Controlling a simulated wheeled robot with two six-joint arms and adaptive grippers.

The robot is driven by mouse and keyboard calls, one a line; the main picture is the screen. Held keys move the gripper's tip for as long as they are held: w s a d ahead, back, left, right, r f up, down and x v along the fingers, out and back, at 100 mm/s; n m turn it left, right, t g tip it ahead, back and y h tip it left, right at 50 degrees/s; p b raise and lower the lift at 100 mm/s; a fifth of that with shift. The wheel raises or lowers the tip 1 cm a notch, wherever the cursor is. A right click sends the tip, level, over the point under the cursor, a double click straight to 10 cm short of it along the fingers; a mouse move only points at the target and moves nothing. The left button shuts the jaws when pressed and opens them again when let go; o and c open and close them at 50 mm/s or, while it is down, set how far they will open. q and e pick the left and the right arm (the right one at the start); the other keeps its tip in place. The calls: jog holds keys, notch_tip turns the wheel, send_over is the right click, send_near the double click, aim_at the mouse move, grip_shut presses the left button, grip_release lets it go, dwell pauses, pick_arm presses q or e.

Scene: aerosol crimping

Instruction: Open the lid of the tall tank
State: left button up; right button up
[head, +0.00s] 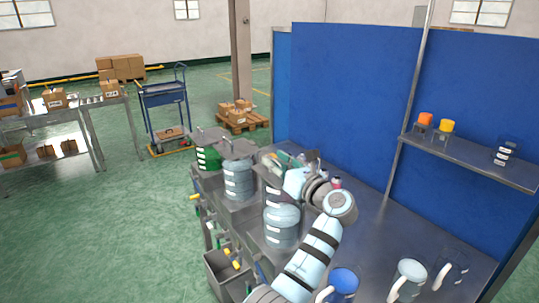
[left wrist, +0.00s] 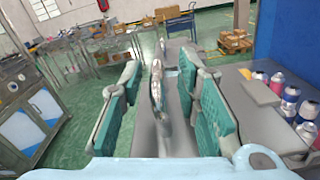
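The tall tank (head: 282,218), a clear blue-tinted body, stands at the front of a row on the metal bench; its top is largely hidden by my left arm and gripper. My left gripper (head: 278,160) is above the tank's top, pointing away from me. In the left wrist view its two teal-padded fingers (left wrist: 160,75) are apart. An upright shiny metal handle (left wrist: 157,88) stands between them, over a grey lid-like surface (left wrist: 150,135); gaps show on both sides. I cannot tell surely which tank it belongs to. My right gripper is out of view.
A blue tank (head: 238,180) and a green tank (head: 207,158) stand behind along the bench's left edge. Spray cans (left wrist: 291,98) stand to the right in the wrist view. Jugs (head: 408,278) stand at front right. A blue partition (head: 350,90) closes the back.

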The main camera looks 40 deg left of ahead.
pick_arm(q)
jog(key=shift+w+a, duration=0.2)
jog(key=shift+a, duration=0.5)
jog(key=shift+s+r, duration=0.1)
jog(key=shift+s, duration=0.05)
jog(key=shift+c, duration=0.8)
grip_shut()
